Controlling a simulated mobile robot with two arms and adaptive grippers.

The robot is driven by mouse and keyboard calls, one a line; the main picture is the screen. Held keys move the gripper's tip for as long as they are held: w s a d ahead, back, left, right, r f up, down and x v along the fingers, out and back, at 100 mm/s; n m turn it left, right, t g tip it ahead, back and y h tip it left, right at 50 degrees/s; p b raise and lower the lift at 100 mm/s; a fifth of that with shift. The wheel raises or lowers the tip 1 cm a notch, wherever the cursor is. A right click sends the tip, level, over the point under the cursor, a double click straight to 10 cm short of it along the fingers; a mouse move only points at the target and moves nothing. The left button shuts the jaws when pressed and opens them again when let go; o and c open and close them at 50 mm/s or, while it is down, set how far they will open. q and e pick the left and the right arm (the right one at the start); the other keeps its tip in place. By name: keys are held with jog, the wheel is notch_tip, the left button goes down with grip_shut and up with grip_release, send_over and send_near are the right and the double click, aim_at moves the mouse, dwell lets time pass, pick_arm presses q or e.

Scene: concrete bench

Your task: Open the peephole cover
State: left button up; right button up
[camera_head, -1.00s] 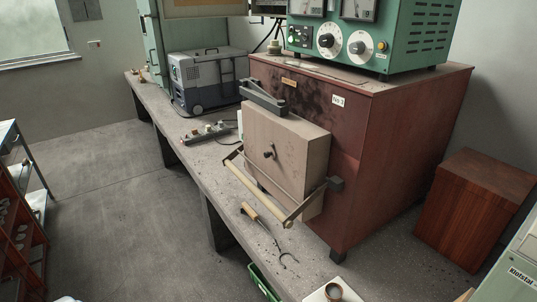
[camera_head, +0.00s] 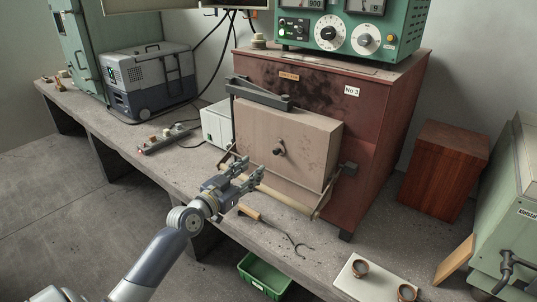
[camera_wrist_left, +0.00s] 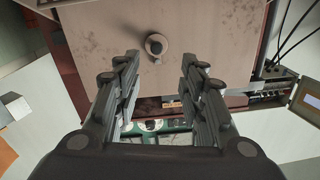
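The peephole cover (camera_head: 279,149) is a small dark round piece with a knob on the beige door (camera_head: 312,141) of the red-brown furnace. It also shows in the left wrist view as a dark knob on a pale disc (camera_wrist_left: 156,46), just beyond the fingertips. My left gripper (camera_head: 251,170) is in front of the furnace, lower and to the left of the cover. Its two fingers stand apart with nothing between them in the left wrist view (camera_wrist_left: 160,58). It is apart from the cover. My right gripper is not in view.
A handle bar (camera_head: 285,199) runs along the door's lower front, close to my left gripper. A wooden-handled hook tool (camera_head: 252,213) lies on the bench below. A white board (camera_head: 349,280) with small brown cups lies at the front right; a green bin (camera_head: 262,276) is below the edge.

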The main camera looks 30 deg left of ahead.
pick_arm(q)
jog(key=p, duration=0.1)
send_near(275, 153)
jog(key=w, duration=0.7)
jog(key=shift+w+r, duration=0.1)
jog(key=shift+w, duration=0.25)
jog(key=shift+w+d, duration=0.1)
jog(key=shift+w, duration=0.5)
grip_shut()
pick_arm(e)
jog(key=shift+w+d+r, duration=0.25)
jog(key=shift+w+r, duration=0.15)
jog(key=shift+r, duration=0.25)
